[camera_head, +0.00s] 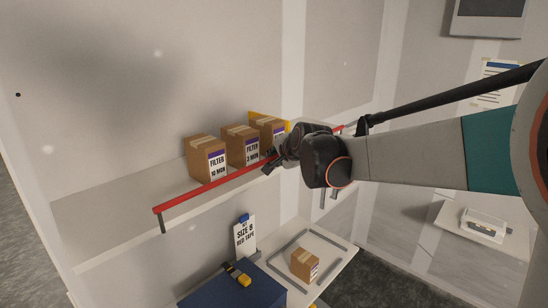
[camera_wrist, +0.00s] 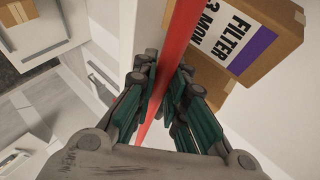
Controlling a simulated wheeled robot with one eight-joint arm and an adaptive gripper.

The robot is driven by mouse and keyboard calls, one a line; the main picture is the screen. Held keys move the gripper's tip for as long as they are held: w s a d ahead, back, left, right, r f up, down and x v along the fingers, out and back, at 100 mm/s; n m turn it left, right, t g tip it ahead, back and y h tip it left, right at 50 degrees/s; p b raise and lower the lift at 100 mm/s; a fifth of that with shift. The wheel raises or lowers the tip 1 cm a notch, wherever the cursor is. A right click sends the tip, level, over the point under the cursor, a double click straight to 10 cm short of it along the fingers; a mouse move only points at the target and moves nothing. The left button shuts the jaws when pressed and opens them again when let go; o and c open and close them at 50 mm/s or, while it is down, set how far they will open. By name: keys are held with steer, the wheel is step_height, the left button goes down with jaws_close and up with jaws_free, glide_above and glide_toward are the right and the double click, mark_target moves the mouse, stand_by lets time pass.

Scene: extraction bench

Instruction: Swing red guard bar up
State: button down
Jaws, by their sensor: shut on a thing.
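The red guard bar (camera_head: 212,187) runs along the front of the upper shelf, low across the fronts of the boxes. Its left end sits on a short dark post. In the wrist view the red bar (camera_wrist: 178,50) passes between the fingers of my gripper (camera_wrist: 163,95), which is shut on it. In the head view my gripper (camera_head: 275,162) is at the bar near the rightmost box, and my wrist hides part of the bar there. A short red piece shows beyond my wrist.
Filter boxes (camera_head: 206,158) stand in a row on the upper shelf (camera_head: 110,219) behind the bar. Below are a small box (camera_head: 305,264) on a white surface, a clipboard sign (camera_head: 245,236) and a blue case (camera_head: 235,290). A white device (camera_head: 484,224) sits at the right.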

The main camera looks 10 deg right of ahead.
steer(key=c, duration=1.6)
jaws_free()
